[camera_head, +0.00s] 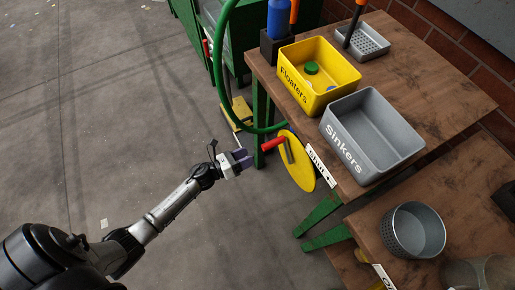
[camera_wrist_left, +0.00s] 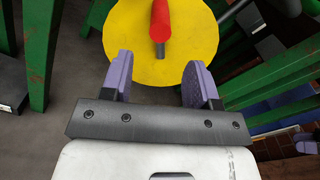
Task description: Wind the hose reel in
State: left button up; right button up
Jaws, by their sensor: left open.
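The hose reel is a yellow disc (camera_head: 299,165) at the side of the wooden table, with a red crank handle (camera_head: 273,144) and a green hose (camera_head: 219,72) curving up and away from it. My left gripper (camera_head: 246,158) is open and empty, just left of and below the red handle. In the left wrist view the yellow disc (camera_wrist_left: 163,38) lies ahead, and the red handle (camera_wrist_left: 160,20) stands beyond the gap between the two purple fingers (camera_wrist_left: 158,82). The fingers do not touch the handle.
A yellow Floaters bin (camera_head: 340,88) with a green item inside and a grey Sinkers bin (camera_head: 398,160) stand on the wooden table (camera_head: 462,82). A perforated metal bucket (camera_head: 414,232) stands on a nearer table. Green table legs (camera_head: 322,212) flank the reel.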

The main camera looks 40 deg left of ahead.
pick_arm(q)
jog(key=p+v, duration=0.1)
jog(key=v, duration=0.4)
jog(key=shift+s, duration=0.1)
pick_arm(e)
jog(key=shift+a+r, duration=0.15)
jog(key=shift+r, duration=0.5)
dwell(0.3)
